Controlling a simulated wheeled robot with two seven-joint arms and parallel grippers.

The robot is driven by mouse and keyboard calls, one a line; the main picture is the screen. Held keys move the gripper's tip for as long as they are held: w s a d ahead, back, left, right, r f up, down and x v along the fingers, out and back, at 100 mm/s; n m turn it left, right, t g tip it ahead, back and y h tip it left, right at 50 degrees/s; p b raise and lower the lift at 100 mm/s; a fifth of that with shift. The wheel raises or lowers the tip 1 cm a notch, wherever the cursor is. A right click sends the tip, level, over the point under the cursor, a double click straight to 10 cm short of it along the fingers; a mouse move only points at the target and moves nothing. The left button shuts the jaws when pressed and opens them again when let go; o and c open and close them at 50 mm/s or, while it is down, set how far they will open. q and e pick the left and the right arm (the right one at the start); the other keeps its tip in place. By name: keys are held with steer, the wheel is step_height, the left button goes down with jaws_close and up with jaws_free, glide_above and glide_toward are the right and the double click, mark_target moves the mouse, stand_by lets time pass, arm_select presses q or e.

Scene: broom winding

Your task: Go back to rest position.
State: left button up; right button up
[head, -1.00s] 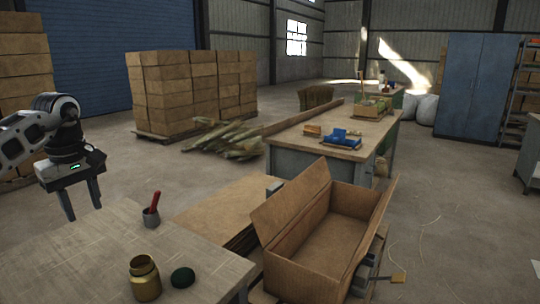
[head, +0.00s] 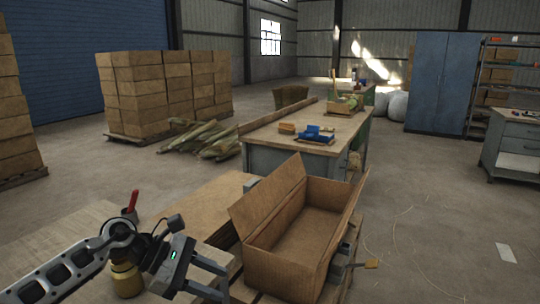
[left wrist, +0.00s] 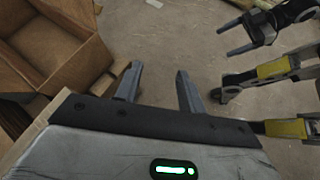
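My left gripper (head: 226,282) is in the lower left of the head view, over the near table's right side, pointing right. Its two fingers are apart with nothing between them. In the left wrist view the left gripper (left wrist: 160,72) is open above bare floor, to the right of the cardboard box. My right gripper (left wrist: 224,41) shows at the upper right of the left wrist view. Its fingers are apart and empty. It is not in the head view.
The open cardboard box (head: 304,242) stands right of my left gripper. A yellow jar (head: 127,281) is partly hidden behind my left arm, near a cup with a red handle (head: 133,201). A workbench (head: 352,126) stands beyond. The floor at right is mostly clear.

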arm_select(q)
steer(key=s+d+n+t+h, duration=0.3)
steer(key=s+d+n+h, duration=0.25)
steer(key=d+n, duration=0.35)
steer(key=s+a+f+m+t+y, duration=0.3)
steer(key=s+a+f+m+y, duration=0.3)
steer(key=m, duration=0.8)
steer(key=s+a+f+m+t+y, duration=0.3)
steer(key=s+a+f+m+y, duration=0.2)
steer(key=s+f+m, duration=0.5)
step_height(320, 180, down, 2)
steer(key=m+y, duration=0.2)
steer(key=m, duration=0.2)
steer(key=shift+a+y, duration=0.35)
steer(key=shift+a, duration=0.05)
steer(key=shift+f+m, duration=0.1)
steer(key=shift+m, duration=0.2)
